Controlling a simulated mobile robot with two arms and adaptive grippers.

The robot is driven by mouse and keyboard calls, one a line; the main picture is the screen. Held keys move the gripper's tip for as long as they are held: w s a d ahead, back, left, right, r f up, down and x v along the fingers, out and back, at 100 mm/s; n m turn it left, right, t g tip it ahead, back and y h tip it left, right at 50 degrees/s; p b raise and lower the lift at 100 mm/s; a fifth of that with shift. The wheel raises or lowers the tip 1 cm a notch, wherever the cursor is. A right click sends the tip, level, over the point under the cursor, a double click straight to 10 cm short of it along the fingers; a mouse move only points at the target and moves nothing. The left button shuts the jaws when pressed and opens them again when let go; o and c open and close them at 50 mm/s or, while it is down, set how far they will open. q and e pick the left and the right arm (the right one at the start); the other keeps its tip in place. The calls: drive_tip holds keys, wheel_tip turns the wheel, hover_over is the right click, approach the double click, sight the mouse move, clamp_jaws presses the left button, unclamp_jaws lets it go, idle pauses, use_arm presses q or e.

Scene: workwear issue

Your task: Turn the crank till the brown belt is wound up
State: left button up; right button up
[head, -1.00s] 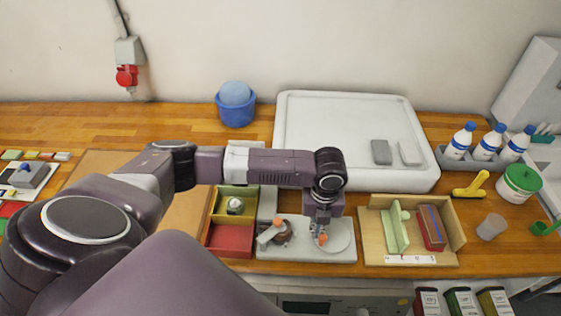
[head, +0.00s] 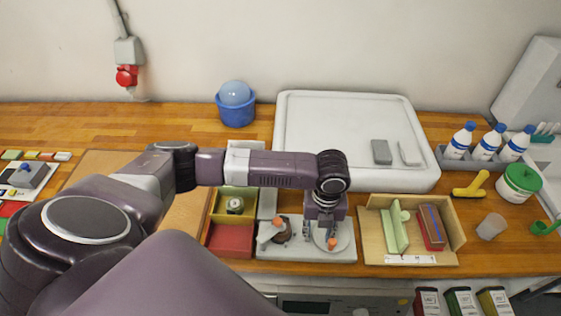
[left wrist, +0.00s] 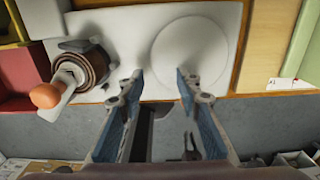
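The brown belt (head: 284,231) sits as a coil in rings on the left part of a light grey base plate (head: 290,254). In the left wrist view the brown coil (left wrist: 92,66) looks round. A grey crank arm (left wrist: 65,86) with an orange knob (left wrist: 46,95) lies across its left side; the knob (head: 279,221) also shows in the head view. A white disc (left wrist: 190,52) lies flat on the plate's right. My left gripper (head: 318,236) points down over the disc, fingers apart and empty (left wrist: 158,88), clear of the crank. An orange patch shows by its right finger; its nature is unclear.
Left of the plate is a red and yellow compartment box (head: 230,239). Right of it is a wooden tray (head: 415,252) with a green piece and a red box. Behind is a large white tray (head: 310,130). The counter's front edge is close.

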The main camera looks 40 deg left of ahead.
use_arm(q)
wheel_tip(320, 180, up, 4)
drive_tip(key=shift+r, duration=1.8)
use_arm(e)
drive_tip(key=shift+a, duration=0.3)
drive_tip(key=shift+d, duration=0.2)
use_arm(q)
drive_tip(key=shift+s+f, duration=0.1)
